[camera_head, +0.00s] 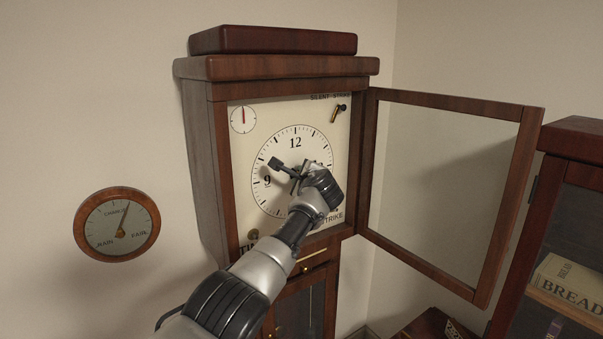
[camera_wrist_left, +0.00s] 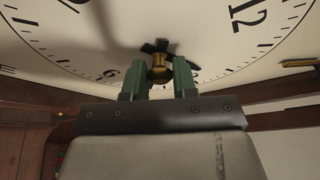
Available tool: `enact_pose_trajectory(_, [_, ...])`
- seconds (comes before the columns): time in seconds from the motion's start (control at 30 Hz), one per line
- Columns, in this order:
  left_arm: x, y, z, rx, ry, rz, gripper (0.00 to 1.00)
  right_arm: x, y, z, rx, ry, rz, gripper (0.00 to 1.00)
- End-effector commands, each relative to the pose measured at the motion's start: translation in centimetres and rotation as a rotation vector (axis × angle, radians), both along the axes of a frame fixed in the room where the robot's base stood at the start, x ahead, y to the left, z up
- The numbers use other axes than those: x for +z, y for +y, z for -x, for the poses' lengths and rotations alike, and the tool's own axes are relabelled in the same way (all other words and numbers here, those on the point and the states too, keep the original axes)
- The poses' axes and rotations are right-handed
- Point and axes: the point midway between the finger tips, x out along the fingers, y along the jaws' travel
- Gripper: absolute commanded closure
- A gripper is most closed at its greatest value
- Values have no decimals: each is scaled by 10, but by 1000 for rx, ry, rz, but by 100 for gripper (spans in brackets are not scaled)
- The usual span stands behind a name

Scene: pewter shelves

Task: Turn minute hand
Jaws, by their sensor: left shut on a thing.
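The clock dial (camera_head: 293,205) is cream, with black numerals and a minute ring. A dark clock hand (camera_head: 281,164) points left between 9 and 10; I cannot tell which hand it is. My left gripper (camera_head: 303,174) is at the middle of the dial and hides the centre and the other hand. In the left wrist view its two green fingers (camera_wrist_left: 159,74) are shut around a brass-coloured piece (camera_wrist_left: 158,68). Dark hand parts (camera_wrist_left: 155,47) stick out behind that piece, in front of the dial (camera_wrist_left: 190,25). My right gripper is not in view.
The glazed clock door (camera_head: 520,170) stands open to the right. A small red-handed dial (camera_head: 243,119) and a lever (camera_head: 338,113) sit in the upper corners. A round barometer (camera_head: 117,224) hangs at the left. A cabinet with a bread box (camera_head: 570,284) stands at the right.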

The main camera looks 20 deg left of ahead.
Motion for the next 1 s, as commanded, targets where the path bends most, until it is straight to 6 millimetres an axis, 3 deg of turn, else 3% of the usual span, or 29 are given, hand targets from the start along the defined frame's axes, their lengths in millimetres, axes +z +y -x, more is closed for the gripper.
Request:
enact_pose_trajectory(0.43, [2,-1,-1,-2,151,-131,100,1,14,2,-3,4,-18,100])
enact_pose_trajectory(0.97, [1,-1,-1,-3,170,-144,100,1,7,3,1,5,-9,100])
enact_pose_trajectory(1.0, [1,-1,-1,-3,170,-144,69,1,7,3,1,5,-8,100])
